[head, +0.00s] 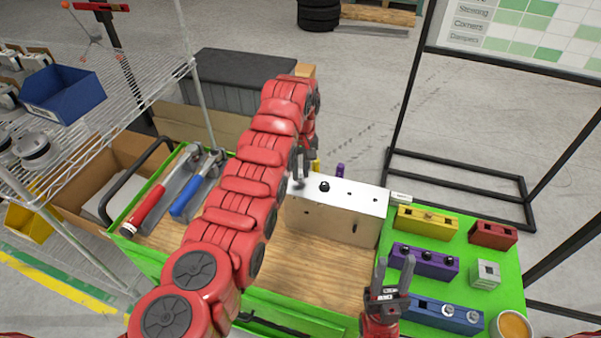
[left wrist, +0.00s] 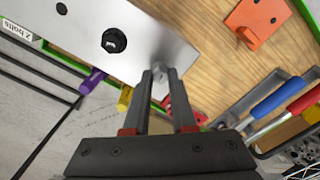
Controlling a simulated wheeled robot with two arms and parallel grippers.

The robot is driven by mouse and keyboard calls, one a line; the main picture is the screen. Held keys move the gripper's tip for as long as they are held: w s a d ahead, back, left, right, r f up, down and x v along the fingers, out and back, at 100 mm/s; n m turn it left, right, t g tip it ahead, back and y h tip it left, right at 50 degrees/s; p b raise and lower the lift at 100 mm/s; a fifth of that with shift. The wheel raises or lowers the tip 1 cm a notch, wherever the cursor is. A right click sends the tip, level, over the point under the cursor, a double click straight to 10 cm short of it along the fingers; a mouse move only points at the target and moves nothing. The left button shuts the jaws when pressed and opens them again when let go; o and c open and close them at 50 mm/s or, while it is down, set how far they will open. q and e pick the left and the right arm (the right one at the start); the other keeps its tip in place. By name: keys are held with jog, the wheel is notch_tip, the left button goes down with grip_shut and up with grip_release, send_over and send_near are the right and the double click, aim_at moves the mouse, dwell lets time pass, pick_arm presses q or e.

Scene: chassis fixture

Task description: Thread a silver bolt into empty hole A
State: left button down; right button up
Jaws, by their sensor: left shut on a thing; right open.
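The chassis block (head: 335,213) has a pale top with a black bolt (head: 324,187) in it and open holes (head: 349,194) to the right of that. The black bolt also shows in the left wrist view (left wrist: 114,41). My left gripper (head: 299,180) is at the block's left end, shut on a silver bolt (left wrist: 172,55) that shows between its fingertips. The bolt is close over the plate edge; I cannot tell if its tip is in a hole. No letter A is readable. My right gripper (head: 394,272) is open and empty in front of the block's right side.
Yellow (head: 427,220), purple (head: 425,262) and blue (head: 445,315) bolt holders stand on the green surface at right. Hammers (head: 188,197) lie in a tray at left. An orange bracket (left wrist: 258,22) lies on the wood. Bare wood (head: 315,268) is in front of the block.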

pick_arm(q)
jog(key=m+b, duration=0.1)
jog(key=m, duration=0.2)
jog(key=f+m+b, duration=0.1)
jog(key=m+b, duration=0.1)
jog(key=m, duration=0.1)
jog(key=shift+s+a+f, duration=0.1)
jog(key=shift+s+f, duration=0.05)
jog(key=shift+m+b, duration=0.35)
jog(key=shift+m, duration=1.75)
jog(key=shift+r+m, duration=0.2)
jog(key=shift+m, duration=0.9)
jog(key=shift+m, duration=0.7)
jog(key=m, duration=0.3)
jog(key=shift+m+p, duration=0.3)
jog(key=shift+p, duration=0.1)
jog(key=m, duration=0.5)
jog(key=shift+f, duration=0.15)
jog(key=m, duration=0.5)
